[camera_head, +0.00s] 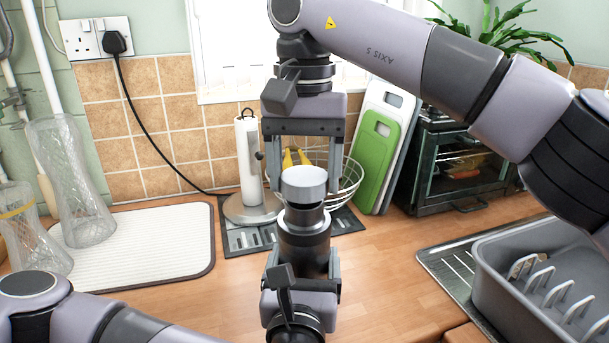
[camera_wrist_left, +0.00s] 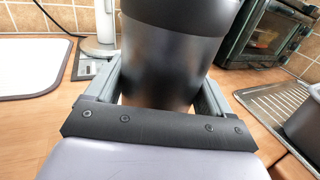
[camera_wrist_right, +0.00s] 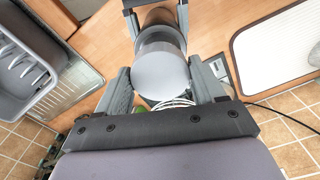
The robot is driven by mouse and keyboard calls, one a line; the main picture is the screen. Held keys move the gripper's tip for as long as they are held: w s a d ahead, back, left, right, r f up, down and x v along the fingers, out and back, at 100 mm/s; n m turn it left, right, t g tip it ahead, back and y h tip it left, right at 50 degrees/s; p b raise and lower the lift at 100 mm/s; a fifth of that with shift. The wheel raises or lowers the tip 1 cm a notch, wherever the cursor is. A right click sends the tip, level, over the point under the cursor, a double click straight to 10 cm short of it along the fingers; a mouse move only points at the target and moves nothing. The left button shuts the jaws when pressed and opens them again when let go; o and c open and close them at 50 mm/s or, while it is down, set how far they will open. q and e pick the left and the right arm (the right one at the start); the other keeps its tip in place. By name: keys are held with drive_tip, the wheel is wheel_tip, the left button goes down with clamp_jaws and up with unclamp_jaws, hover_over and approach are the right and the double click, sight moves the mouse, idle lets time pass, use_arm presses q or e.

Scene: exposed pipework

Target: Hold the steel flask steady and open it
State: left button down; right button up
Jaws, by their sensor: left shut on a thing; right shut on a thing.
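The steel flask (camera_head: 304,243) stands upright in the middle of the head view, with a dark body and black collar. Its silver lid (camera_head: 304,186) is at the top, directly above the collar; I cannot tell if it is still seated. My left gripper (camera_head: 303,262) is shut on the flask's body from the near side, and the body (camera_wrist_left: 170,65) fills the space between its fingers in the left wrist view. My right gripper (camera_head: 303,182) reaches down from above and is shut on the lid, whose round top (camera_wrist_right: 160,76) shows between the fingers in the right wrist view.
A paper towel holder (camera_head: 249,165) and a wire basket (camera_head: 345,172) stand behind the flask. A grey dish rack (camera_head: 520,290) is at the right, a white drying mat (camera_head: 160,240) with glassware at the left. A green cutting board (camera_head: 376,160) leans near a small oven (camera_head: 455,170).

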sight(304, 175)
drive_tip(key=shift+r, duration=1.6)
use_arm(q)
unclamp_jaws()
drive_tip(key=shift+s, duration=0.1)
